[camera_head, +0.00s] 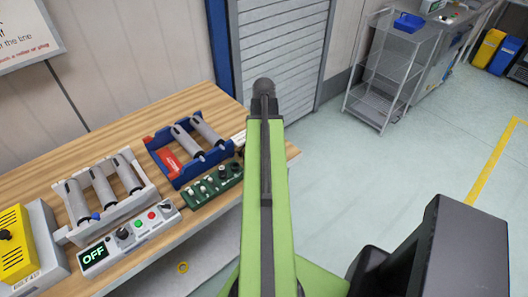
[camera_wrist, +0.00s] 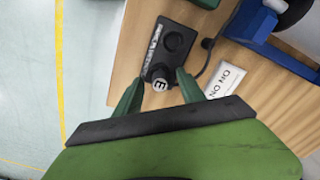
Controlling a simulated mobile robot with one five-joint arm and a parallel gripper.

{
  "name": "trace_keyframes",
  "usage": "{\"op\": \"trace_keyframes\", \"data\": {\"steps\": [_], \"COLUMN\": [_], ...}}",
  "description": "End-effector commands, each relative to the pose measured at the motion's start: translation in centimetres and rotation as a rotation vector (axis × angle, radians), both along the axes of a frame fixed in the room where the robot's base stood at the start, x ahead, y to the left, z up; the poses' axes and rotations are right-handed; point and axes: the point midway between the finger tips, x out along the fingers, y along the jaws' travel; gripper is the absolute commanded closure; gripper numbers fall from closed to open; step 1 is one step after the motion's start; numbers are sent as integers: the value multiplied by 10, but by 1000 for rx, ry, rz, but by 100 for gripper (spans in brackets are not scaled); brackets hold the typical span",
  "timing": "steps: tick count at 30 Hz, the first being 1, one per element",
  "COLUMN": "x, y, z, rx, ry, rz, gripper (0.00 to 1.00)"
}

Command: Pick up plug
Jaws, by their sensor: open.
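In the wrist view a small round grey plug (camera_wrist: 159,84) marked "E" stands at the near end of a black block (camera_wrist: 167,45). The block has a round dark recess beside the plug and lettering along one edge. My gripper (camera_wrist: 159,77) is open, with one green finger to the left of the plug and one to the right. Whether the fingers are level with the plug cannot be told. Several small knob-like plugs stand in a green board (camera_head: 213,187) in the head view. My arm hides the gripper and the black block there.
A wooden bench (camera_head: 170,122) holds a blue tray (camera_head: 162,138) with grey rollers, a white rack (camera_head: 63,235) with rollers, a control box (camera_head: 125,237) reading OFF and a yellow box (camera_head: 17,240). A white label (camera_wrist: 224,82) and cable lie near the block.

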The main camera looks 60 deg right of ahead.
Motion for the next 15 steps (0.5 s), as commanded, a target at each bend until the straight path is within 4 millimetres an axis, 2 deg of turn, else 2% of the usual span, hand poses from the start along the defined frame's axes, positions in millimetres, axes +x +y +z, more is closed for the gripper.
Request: {"op": "trace_keyframes", "data": {"steps": [4, 5, 15], "x": [0, 0, -1], "y": [0, 0, 0], "z": [2, 2, 2], "rx": [0, 0, 0], "ry": [0, 0, 0], "rz": [-1, -1, -1], "gripper": [53, 56, 100]}}
